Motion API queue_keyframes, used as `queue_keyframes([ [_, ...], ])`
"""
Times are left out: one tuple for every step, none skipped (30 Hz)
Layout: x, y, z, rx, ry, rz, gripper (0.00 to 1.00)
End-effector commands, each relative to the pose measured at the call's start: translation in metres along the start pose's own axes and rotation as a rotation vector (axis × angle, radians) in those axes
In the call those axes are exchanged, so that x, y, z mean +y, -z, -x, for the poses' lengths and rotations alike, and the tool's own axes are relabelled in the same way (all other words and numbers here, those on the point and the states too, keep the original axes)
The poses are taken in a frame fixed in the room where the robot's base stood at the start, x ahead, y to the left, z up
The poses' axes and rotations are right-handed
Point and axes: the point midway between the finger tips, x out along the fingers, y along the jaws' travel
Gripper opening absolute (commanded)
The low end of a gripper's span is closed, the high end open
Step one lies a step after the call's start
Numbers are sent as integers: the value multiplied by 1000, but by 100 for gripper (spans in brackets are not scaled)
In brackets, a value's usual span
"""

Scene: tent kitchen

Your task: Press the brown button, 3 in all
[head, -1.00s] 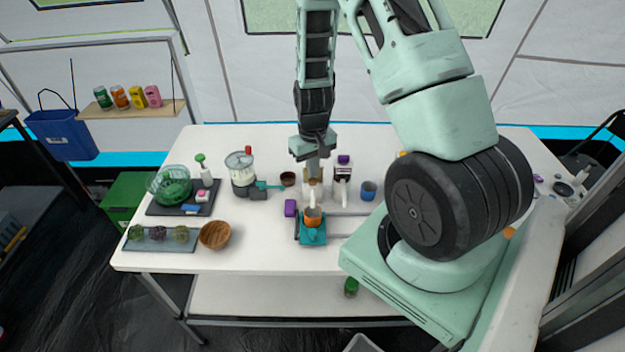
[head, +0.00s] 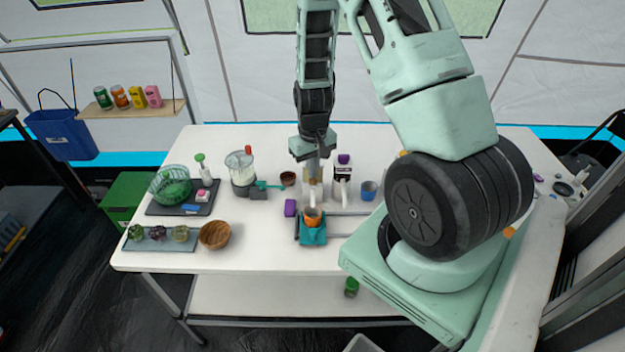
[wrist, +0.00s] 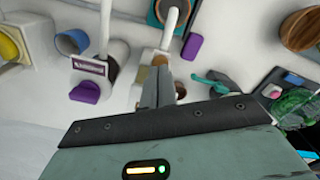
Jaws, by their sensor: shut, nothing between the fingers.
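A white dispenser with a pale spout stands mid-table under my gripper (head: 312,180) in the head view. In the wrist view a brown patch, apparently the brown button (wrist: 160,60), shows on its top beside my fingertips. My gripper (wrist: 157,78) is shut and empty, pointing down onto the dispenser top. The fingers partly hide the button, and I cannot tell whether they touch it. An orange cup (head: 313,217) stands on a teal stand (head: 313,237) in front of the dispenser, under the spout.
A dispenser with a purple top (head: 344,159) stands just right, with a blue cup (head: 368,190) beyond it. A purple block (head: 290,208) lies left of the stand. A blender (head: 241,168), wooden bowl (head: 215,235) and trays are farther left.

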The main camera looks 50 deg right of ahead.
Motion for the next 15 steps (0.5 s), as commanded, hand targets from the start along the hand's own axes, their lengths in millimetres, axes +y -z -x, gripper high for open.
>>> queue_keyframes([
  [0, 0, -4, 0, 0, 0, 0],
  [0, 0, -5, 0, 0, 0, 0],
  [0, 0, -7, 0, 0, 0, 0],
  [0, 0, -8, 0, 0, 0, 0],
  [0, 0, -9, 0, 0, 0, 0],
  [0, 0, -10, 0, 0, 0, 0],
  [0, 0, -11, 0, 0, 0, 0],
  [0, 0, -11, 0, 0, 0, 0],
  [0, 0, -11, 0, 0, 0, 0],
  [0, 0, -10, 0, 0, 0, 0],
  [0, 0, -10, 0, 0, 0, 0],
  [0, 0, -10, 0, 0, 0, 0],
  [0, 0, -10, 0, 0, 0, 0],
  [0, 0, -10, 0, 0, 0, 0],
  [0, 0, -10, 0, 0, 0, 0],
])
